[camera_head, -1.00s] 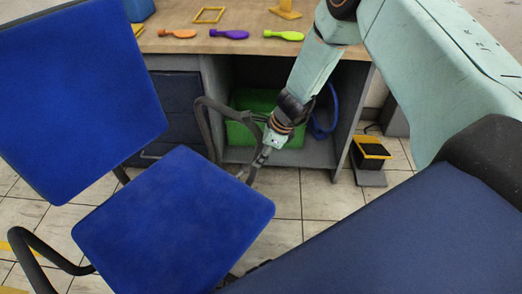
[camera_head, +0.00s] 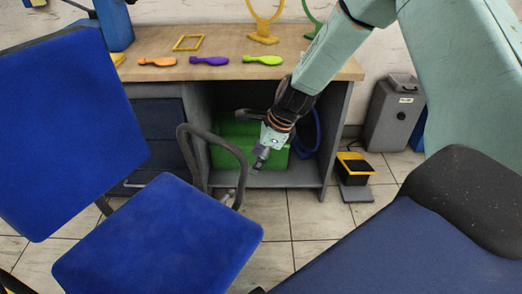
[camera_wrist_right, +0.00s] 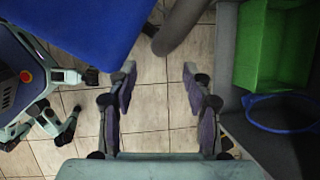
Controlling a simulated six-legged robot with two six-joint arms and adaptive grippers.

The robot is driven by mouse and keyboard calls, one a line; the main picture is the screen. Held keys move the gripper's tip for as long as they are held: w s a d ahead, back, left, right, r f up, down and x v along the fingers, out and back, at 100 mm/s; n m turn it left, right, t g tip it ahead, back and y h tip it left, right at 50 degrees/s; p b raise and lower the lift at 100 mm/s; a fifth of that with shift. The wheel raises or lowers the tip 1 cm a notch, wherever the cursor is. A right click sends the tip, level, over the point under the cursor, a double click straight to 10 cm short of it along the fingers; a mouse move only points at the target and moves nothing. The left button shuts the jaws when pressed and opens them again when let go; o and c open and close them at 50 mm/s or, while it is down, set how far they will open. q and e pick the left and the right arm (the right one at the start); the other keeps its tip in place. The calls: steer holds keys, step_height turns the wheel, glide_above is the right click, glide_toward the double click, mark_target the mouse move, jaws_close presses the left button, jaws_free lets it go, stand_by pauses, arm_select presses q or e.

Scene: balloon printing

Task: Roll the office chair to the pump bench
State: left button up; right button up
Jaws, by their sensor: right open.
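The blue office chair (camera_head: 160,240) stands at the left in the head view, its backrest at far left and its dark armrest (camera_head: 242,160) facing the bench. My right gripper (camera_head: 257,168) is open beside the front of this armrest, just right of it. In the right wrist view the open fingers (camera_wrist_right: 160,88) have bare floor tiles between them; the armrest (camera_wrist_right: 180,28) lies beyond the tips, and the blue seat (camera_wrist_right: 85,25) is at upper left. The pump bench (camera_head: 330,68) stands behind the chair, with a wooden top and open lower bay. My left gripper is out of view.
A green crate (camera_head: 225,130) and blue hoop (camera_head: 311,125) are in the bench bay. A black and yellow pedal (camera_head: 355,168) and a grey box (camera_head: 393,115) stand right of the bench. Tiles between are clear.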

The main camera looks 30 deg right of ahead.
steer(key=shift+v, duration=1.25)
steer(key=shift+s, duration=0.1)
